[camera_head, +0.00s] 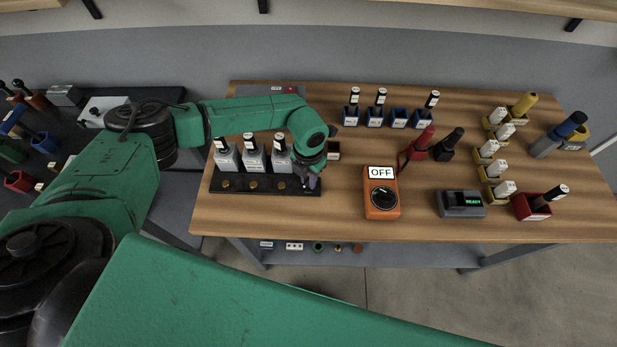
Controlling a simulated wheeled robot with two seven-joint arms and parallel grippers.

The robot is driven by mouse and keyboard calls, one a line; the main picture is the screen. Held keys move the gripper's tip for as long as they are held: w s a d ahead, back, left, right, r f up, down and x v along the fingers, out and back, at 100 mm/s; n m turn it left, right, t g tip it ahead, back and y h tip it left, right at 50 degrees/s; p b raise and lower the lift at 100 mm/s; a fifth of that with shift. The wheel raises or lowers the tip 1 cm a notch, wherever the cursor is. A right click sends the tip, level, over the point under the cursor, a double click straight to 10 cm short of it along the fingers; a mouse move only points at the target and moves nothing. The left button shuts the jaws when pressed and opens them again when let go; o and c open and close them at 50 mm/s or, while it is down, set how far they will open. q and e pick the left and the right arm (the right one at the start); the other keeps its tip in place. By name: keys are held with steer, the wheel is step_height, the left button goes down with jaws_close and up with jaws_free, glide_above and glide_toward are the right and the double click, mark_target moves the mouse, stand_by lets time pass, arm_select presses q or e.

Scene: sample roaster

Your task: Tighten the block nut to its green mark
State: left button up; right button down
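A black block (240,190) lies along the table's front left edge. Three brass nuts (253,185) show on its top. Behind them stand three grey units (254,157) with white labels and black-and-white tops. My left gripper (312,184) points down at the block's right end. Its fingers are small and dark, and the wrist covers what lies beneath them. I cannot tell whether they are shut on a nut. No green mark can be made out. My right gripper is not in view.
An orange meter (381,199) reading OFF stands right of the block. Blue holders (375,117) line the back.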

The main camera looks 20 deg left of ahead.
arm_select(q)
jaws_close()
steer(key=shift+f+m+b, duration=0.2)
steer(key=shift+m+b, duration=0.6)
steer(key=shift+b, duration=0.25)
steer(key=m+b, duration=0.8)
steer(key=b, duration=0.2)
steer(key=shift+w+f+m, duration=0.1)
steer(key=shift+f+m, duration=0.05)
steer(key=shift+m, duration=0.25)
steer(key=m+b, duration=1.1)
steer(key=m, duration=0.1)
steer(key=shift+m+b, duration=0.35)
steer(key=shift+m, duration=0.05)
steer(key=m, duration=0.1)
steer(key=m+b, duration=0.1)
steer(key=m, duration=0.1)
steer(key=shift+r+b, duration=0.3)
